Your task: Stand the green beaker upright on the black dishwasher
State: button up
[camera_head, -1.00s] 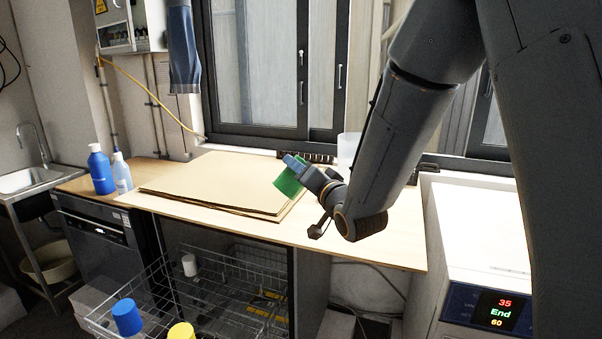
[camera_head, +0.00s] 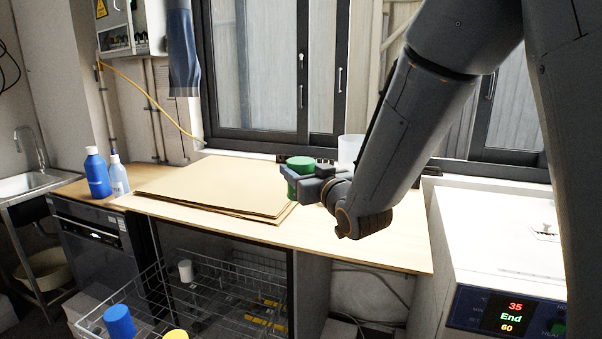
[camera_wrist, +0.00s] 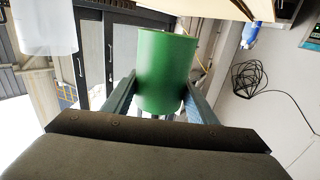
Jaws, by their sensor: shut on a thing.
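The green beaker (camera_head: 299,165) is held in the air above the wooden worktop, near the right edge of the cardboard stack. It looks close to upright in the head view. In the wrist view the green beaker (camera_wrist: 166,70) sits between the two fingers. My gripper (camera_head: 300,185) is shut on its side, and the fingers hide part of it. The black dishwasher (camera_head: 95,245) appears to be the dark appliance at the left, under the worktop's left end, well away from my gripper.
Cardboard sheets (camera_head: 215,183) lie on the worktop (camera_head: 385,235). Two blue-and-white bottles stand at its left end (camera_head: 97,175). A pulled-out wire rack (camera_head: 200,300) holds blue and yellow-topped items. A translucent container (camera_head: 350,150) stands behind my gripper. A white oven (camera_head: 500,240) is at right.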

jog(key=n+b, duration=0.4)
jog(key=n, duration=0.5)
jog(key=shift+b, duration=0.3)
jog(key=n+b, duration=0.5)
jog(key=n, duration=0.4)
jog(key=shift+b, duration=0.3)
